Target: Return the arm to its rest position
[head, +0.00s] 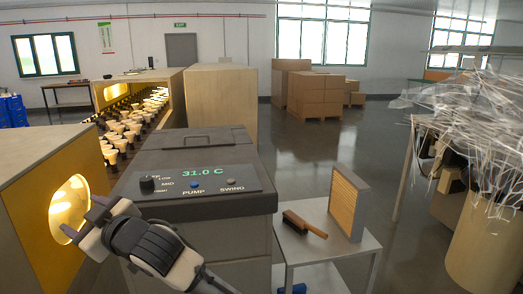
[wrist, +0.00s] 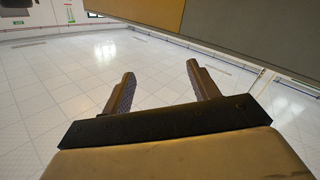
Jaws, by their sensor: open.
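My gripper (head: 85,216) is at the lower left in the head view, in front of the lit round opening (head: 68,205) of a yellow-fronted box (head: 35,215). In the wrist view my gripper (wrist: 161,70) shows two spread fingers with nothing between them. White floor tiles lie beyond the fingers. A dark, wide edge with an orange part (wrist: 150,10) runs across the top of that view. I cannot tell whether the fingers touch the box.
A grey machine (head: 195,160) with a "31.0 C" display stands in the middle. A small table (head: 335,240) at right holds a brush (head: 303,224) and an upright panel (head: 345,203). Clear strands (head: 470,110) hang over the far right.

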